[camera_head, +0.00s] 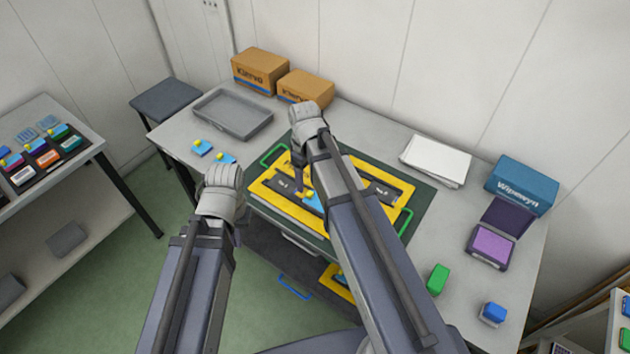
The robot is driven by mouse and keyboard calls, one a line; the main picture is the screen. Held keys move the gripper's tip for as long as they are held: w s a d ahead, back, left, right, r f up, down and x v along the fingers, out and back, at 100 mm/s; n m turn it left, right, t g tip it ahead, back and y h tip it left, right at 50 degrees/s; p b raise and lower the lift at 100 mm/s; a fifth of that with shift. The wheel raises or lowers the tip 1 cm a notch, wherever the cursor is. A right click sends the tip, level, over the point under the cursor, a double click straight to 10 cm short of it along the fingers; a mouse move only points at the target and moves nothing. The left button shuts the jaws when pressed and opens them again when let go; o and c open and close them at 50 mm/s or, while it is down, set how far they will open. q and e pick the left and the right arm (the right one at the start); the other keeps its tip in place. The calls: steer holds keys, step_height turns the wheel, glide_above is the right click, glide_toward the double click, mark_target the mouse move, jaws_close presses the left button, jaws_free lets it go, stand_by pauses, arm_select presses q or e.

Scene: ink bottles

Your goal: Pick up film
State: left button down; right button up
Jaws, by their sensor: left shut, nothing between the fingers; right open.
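I cannot clearly pick out a film. Two small light-blue pieces with yellow parts, one at the left (201,147) and one nearer my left wrist (226,159), lie on the grey table. Another blue piece (313,199) shows in the yellow-framed tray (262,192) on the dark green mat (424,196). My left gripper (238,220) is shut and empty at the tray's left front, largely hidden by its wrist. My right gripper (301,180) is open over the middle of the tray, partly hidden by its own arm.
A grey bin (233,115) and two cardboard boxes (260,70) stand at the back left. White sheets (435,161), a teal box (521,185), a purple pad (490,246), a green block (437,279) and a blue block (493,312) are at the right. A side shelf stands left.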

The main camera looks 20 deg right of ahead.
mark_target(310, 193)
steer(key=shift+w+d+r, duration=0.15)
steer(key=shift+w+d, duration=0.1)
steer(key=shift+w, duration=0.25)
steer(key=shift+s+a+f+b, duration=0.1)
steer(key=shift+f+b, duration=0.45)
steer(key=shift+b, duration=0.05)
steer(key=f+b, duration=0.6)
steer(key=shift+d+f+b, duration=0.35)
steer(key=shift+f, duration=0.05)
steer(key=c, duration=1)
